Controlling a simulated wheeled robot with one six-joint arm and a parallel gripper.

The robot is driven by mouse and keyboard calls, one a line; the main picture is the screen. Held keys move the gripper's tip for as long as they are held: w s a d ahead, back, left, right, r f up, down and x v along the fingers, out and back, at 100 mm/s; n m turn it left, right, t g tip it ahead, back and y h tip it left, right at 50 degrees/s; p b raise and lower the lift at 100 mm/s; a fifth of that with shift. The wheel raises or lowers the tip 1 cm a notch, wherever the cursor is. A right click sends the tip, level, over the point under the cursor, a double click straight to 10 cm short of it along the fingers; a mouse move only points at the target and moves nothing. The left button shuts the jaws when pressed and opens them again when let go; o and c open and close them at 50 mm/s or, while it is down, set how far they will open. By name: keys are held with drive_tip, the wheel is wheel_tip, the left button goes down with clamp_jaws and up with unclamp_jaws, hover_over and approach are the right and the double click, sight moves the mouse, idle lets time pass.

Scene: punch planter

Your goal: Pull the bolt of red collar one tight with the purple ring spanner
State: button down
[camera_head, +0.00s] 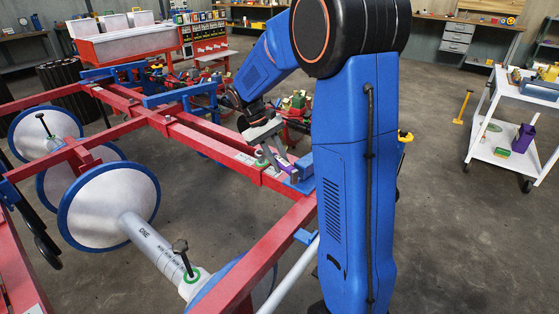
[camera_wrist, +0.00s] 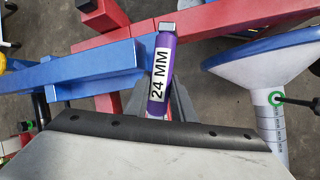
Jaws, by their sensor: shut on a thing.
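My gripper (camera_head: 270,152) is over the red toolbar of the planter in the head view, left of my blue arm. It is shut on the purple ring spanner (camera_head: 284,160). In the wrist view the spanner (camera_wrist: 161,62) stands between my two grey fingers (camera_wrist: 159,103), its label reading 24 MM. Its silver tip (camera_wrist: 166,28) shows over the red bar (camera_wrist: 215,17). The spanner's other end is hidden behind the gripper body. Red collars sit along the toolbar (camera_head: 205,147), but I cannot tell which is collar one, and its bolt is not clear.
White discs with blue rims (camera_head: 108,205) and a tube marked ONE (camera_head: 150,244) with a black T-handle (camera_head: 181,250) lie front left. Blue bars (camera_head: 182,95) cross the toolbar. A white trolley (camera_head: 490,150) stands right. Floor (camera_head: 440,230) right of my arm is clear.

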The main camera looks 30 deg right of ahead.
drive_tip(key=shift+f, duration=1.4)
drive_tip(key=shift+d, duration=0.25)
idle(0.4)
drive_tip(key=shift+r, duration=0.2)
drive_tip(key=shift+r, duration=4.5)
